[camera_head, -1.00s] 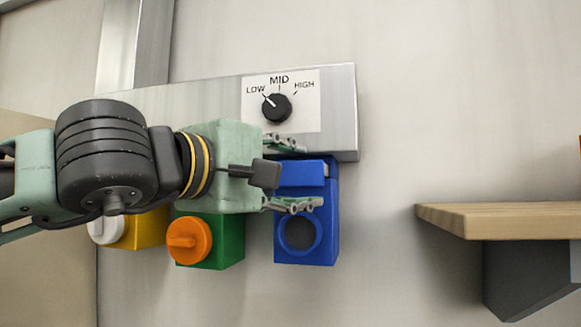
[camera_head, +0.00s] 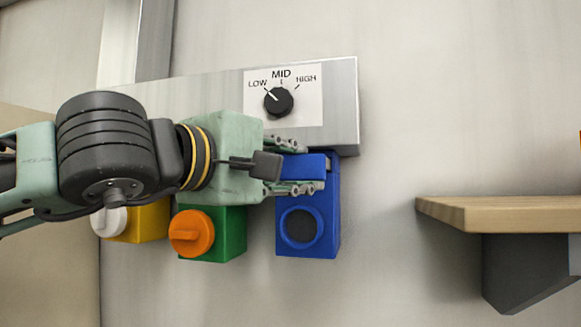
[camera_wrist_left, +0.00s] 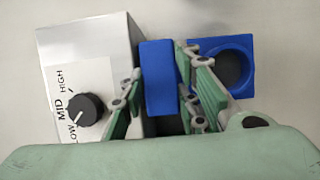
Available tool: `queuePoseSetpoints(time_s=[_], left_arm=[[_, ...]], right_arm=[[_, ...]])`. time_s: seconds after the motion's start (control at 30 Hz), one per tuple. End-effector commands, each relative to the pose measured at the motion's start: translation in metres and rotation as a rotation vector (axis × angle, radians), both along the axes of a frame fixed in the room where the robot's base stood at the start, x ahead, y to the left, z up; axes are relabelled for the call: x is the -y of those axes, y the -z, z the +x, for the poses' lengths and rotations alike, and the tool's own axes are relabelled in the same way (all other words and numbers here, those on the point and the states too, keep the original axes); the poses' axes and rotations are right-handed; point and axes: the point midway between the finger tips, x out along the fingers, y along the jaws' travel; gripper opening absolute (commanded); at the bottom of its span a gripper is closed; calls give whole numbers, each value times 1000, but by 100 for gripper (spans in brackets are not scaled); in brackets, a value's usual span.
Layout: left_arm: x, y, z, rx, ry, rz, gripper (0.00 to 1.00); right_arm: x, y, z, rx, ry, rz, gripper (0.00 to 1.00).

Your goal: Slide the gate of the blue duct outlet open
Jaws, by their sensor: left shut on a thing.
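The blue duct outlet (camera_head: 329,215) hangs under the metal duct at the centre of the head view. Its gate, a blue block (camera_head: 302,168), sits at the top, above a round, dark opening (camera_head: 301,227) that shows uncovered. My left gripper (camera_head: 309,168) comes in from the left and is shut on the gate, one finger above it and one below. In the left wrist view the gate (camera_wrist_left: 159,75) lies between the two green fingers, with the opening (camera_wrist_left: 230,68) to the right. My right gripper is not in view.
A dial (camera_head: 278,101) marked LOW, MID, HIGH is on the duct (camera_head: 343,105) just above. A green outlet (camera_head: 232,235) with an orange knob (camera_head: 191,232) and a yellow one (camera_head: 152,225) with a white knob stand left. A wooden shelf (camera_head: 500,212) is at right.

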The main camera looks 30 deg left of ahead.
Motion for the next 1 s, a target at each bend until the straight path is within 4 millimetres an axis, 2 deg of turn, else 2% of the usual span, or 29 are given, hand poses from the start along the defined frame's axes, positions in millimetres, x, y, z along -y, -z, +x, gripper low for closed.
queuePoseSetpoints(time_s=[0.17, 0.4, 0.5, 0.8, 0.83, 1.0], left_arm=[[2, 1, -10, 5, 0, -2, 0], [13, 1, -51, 4, 0, -3, 0], [15, 1, -60, 0, -1, -4, 0], [16, 1, -62, -3, 1, -4, 0], [17, 1, -62, -4, 1, -4, 30], [16, 1, -62, -2, 1, -3, 45]], right_arm=[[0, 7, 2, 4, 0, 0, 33], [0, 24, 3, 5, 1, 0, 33], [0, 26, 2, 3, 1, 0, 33], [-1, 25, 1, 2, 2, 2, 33], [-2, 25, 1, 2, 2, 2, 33], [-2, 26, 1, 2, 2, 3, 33]])
